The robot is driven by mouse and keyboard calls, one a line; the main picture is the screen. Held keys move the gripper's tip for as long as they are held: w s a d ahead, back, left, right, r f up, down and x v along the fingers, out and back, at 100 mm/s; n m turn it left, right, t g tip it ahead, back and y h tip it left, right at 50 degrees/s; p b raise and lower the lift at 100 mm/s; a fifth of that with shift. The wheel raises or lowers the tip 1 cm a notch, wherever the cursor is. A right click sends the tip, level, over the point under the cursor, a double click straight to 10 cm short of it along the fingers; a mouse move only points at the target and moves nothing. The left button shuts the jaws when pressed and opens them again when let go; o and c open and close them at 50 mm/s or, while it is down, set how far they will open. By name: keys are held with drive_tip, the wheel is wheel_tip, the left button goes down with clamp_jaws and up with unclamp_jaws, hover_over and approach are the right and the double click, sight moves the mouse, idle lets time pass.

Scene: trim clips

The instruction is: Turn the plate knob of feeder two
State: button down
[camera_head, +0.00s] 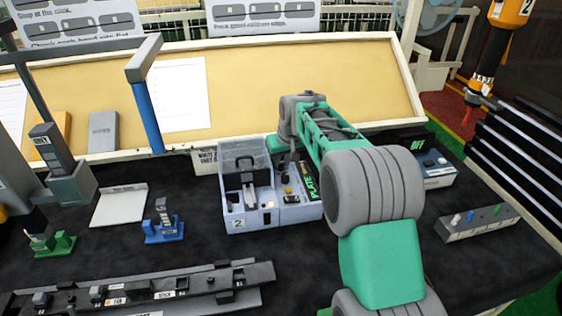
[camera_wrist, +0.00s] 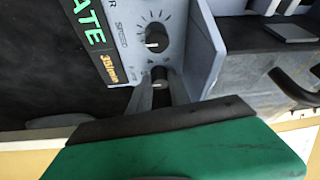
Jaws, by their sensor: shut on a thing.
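Feeder two (camera_head: 236,222) is a pale grey-blue bin marked 2, with a clear cover and a control panel (camera_head: 299,211) on its right side. In the wrist view the panel (camera_wrist: 120,18) shows green letters "ATE", an orange "35/min" readout and a speed dial (camera_wrist: 152,42). A small dark knob (camera_wrist: 158,73) sits below the dial, its label too small to read fully. My gripper (camera_wrist: 160,85) is shut on this knob, one finger on each side. The fingers partly hide it. In the head view my arm covers part of the panel.
A second unit with a green "OFF" display (camera_head: 436,182) stands to the right. A grey block with coloured pegs (camera_head: 478,222) lies farther right. A blue stand (camera_head: 164,229) and a white plate (camera_head: 119,205) are left. Dark mat lies bare between them.

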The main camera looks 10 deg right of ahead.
drive_tip(key=n+y+p, duration=0.1)
drive_tip(key=n, duration=0.2)
drive_tip(key=shift+d+r, duration=0.1)
drive_tip(key=shift+d, duration=0.05)
drive_tip(key=n+g+y+p, duration=0.1)
drive_tip(key=n+p, duration=0.1)
drive_tip(key=n, duration=0.1)
drive_tip(key=shift+d+r, duration=0.1)
drive_tip(key=shift+r, duration=0.05)
drive_tip(key=n+g+y+p, duration=0.1)
drive_tip(key=n+p, duration=0.3)
drive_tip(key=shift+w+p, duration=0.15)
drive_tip(key=shift+p, duration=0.2)
drive_tip(key=shift+n+g+p, duration=0.4)
drive_tip(key=shift+n+p, duration=0.4)
drive_tip(key=shift+n, duration=0.1)
drive_tip(key=shift+f, duration=0.2)
drive_tip(key=c, duration=1.5)
unclamp_jaws()
